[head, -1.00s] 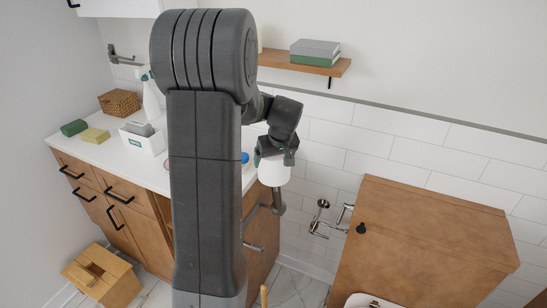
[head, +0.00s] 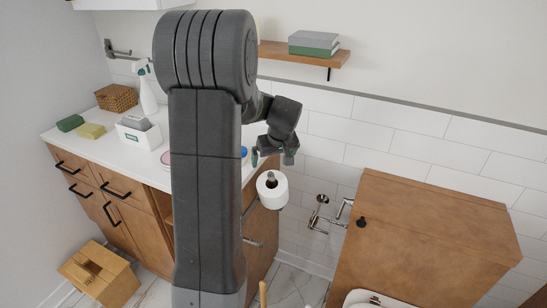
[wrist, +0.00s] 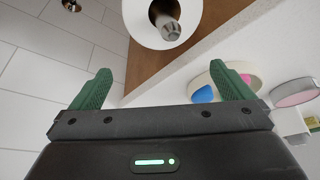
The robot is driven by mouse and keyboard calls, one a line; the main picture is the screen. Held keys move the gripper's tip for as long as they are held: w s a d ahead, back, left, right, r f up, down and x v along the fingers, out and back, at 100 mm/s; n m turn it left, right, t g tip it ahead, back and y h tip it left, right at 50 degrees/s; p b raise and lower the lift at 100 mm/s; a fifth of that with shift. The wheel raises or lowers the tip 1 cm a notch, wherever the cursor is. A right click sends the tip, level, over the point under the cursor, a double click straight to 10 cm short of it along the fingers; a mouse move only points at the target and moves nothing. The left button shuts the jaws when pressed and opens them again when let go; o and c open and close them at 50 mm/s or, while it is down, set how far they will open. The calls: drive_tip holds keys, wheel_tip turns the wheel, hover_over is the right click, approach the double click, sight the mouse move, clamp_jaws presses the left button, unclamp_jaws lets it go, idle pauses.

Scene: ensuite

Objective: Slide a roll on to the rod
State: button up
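A white toilet roll (head: 272,192) is around the upright metal rod (head: 271,177) beside the wooden cabinet; the rod's tip shows in the roll's hole. In the wrist view the roll (wrist: 139,29) is at the top, with the rod tip (wrist: 171,29) inside its hole. My gripper (head: 272,158) is above the roll and apart from it. In the wrist view my gripper (wrist: 164,88) has its two green fingers wide apart with nothing between them.
The counter (head: 110,148) at left holds a basket, a spray bottle and a white box. A wall-mounted metal holder (head: 322,218) is right of the roll. A wooden cabinet (head: 420,240) stands at right. A shelf (head: 300,54) is above.

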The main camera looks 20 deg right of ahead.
drive_tip(key=v, duration=1.3)
drive_tip(key=shift+s+r+b, duration=0.15)
drive_tip(key=shift+r+b, duration=0.2)
drive_tip(key=shift+b, duration=0.05)
drive_tip(key=p+x, duration=0.1)
drive_tip(key=x, duration=1.2)
drive_tip(key=shift+f, duration=0.2)
drive_tip(key=shift+w+r+p, duration=0.2)
drive_tip(key=shift+r+p, duration=0.15)
drive_tip(key=shift+p, duration=0.05)
drive_tip(key=shift+s+a+r+p, duration=0.1)
drive_tip(key=shift+a+r+p, duration=0.05)
drive_tip(key=shift+r+p, duration=0.3)
drive_tip(key=shift+s+a+r+p, duration=0.1)
drive_tip(key=shift+r+p, duration=0.1)
drive_tip(key=shift+r, duration=0.3)
drive_tip(key=shift+f, duration=0.1)
